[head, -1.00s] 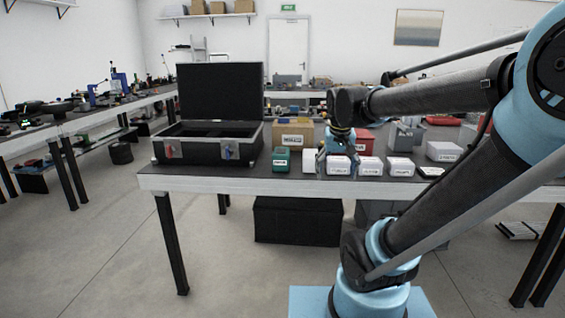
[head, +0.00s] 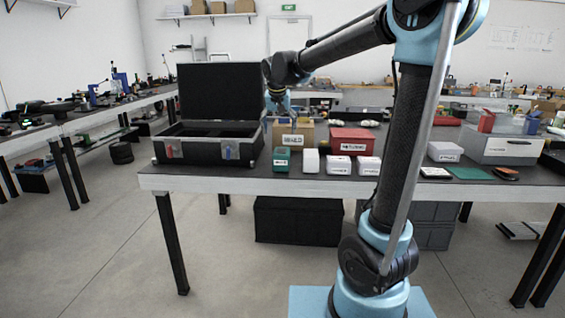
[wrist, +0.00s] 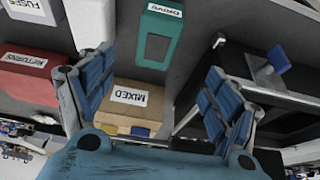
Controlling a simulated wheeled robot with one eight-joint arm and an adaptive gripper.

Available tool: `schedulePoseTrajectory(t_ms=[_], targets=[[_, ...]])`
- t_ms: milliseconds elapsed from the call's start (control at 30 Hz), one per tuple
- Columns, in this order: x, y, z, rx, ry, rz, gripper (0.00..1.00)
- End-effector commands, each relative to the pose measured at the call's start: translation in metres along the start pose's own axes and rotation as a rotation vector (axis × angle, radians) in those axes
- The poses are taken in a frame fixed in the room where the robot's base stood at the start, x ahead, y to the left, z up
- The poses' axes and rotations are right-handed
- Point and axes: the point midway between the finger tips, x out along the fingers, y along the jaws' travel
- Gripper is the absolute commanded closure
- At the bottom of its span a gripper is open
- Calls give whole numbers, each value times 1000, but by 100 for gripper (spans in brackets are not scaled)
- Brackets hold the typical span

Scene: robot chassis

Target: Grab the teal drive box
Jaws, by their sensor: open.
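The teal drive box (head: 281,163) stands upright on the table in the head view, between the black case and a white box. In the wrist view the teal drive box (wrist: 154,48) lies at the top centre with its DRIVE label showing, past my fingertips. My gripper (head: 284,108) is raised above the table, behind and above the teal box, near the MIXED cardboard box. In the wrist view my gripper (wrist: 160,66) has its two blue fingers wide apart with nothing between them touching either finger.
The open black case (head: 200,152) stands left of the teal box, its lid upright. The MIXED cardboard box (head: 294,128) stands behind it. White boxes (head: 311,160) line up to the right, with a red box (head: 352,136) behind them.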

Motion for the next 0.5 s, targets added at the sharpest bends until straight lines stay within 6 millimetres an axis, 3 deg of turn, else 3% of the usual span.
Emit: schedulePoseTrajectory(t_ms=[500], targets=[[89,2,0,2,0,0,18]])
